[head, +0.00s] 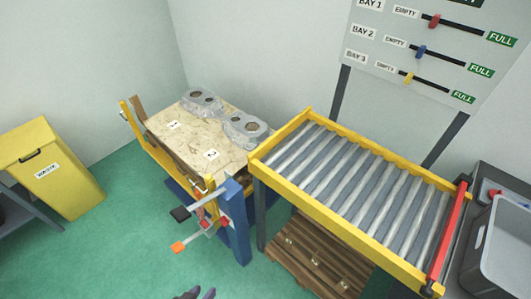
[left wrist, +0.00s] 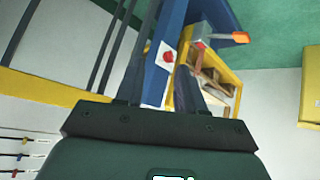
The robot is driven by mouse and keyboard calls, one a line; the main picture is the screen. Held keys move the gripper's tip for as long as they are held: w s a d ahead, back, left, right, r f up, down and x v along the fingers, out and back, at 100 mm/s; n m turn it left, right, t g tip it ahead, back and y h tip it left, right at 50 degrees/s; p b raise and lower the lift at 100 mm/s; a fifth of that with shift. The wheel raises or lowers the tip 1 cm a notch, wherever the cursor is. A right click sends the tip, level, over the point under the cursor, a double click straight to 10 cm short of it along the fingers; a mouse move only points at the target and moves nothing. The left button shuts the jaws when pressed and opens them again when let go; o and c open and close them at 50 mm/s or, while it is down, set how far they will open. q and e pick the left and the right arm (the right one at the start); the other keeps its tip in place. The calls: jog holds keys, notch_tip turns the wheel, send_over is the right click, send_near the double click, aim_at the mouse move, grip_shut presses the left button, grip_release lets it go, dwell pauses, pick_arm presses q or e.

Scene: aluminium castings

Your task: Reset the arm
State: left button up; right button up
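My left gripper (head: 197,293) shows only as two dark fingertips at the bottom edge of the head view. The tips are a little apart with nothing seen between them, well below the blue post (head: 235,222). The post stands at the table's front corner. Levers with an orange handle (head: 185,245) and a black handle (head: 180,213) stick out beside it. In the left wrist view the blue post (left wrist: 165,40), a red button (left wrist: 168,57) and the orange handle (left wrist: 240,37) show beyond my dark gripper body. My right gripper is in neither view.
A table (head: 185,140) with two grey castings (head: 202,100) (head: 246,129) stands at the back. A yellow-framed roller conveyor (head: 345,180) is to its right, above a wooden pallet (head: 318,258). A yellow waste bin (head: 55,170) is at left. Green floor (head: 110,250) is clear between.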

pick_arm(q)
jog(key=s+a+r+m+g+y+p, duration=0.1)
jog(key=s+a+r+g+y+p, duration=0.1)
jog(key=s+a+r+g, duration=0.45)
notch_tip(320, 180, up, 35)
jog(key=d+t+p, duration=0.2)
jog(key=p, duration=3.4)
jog(key=shift+s, duration=0.4)
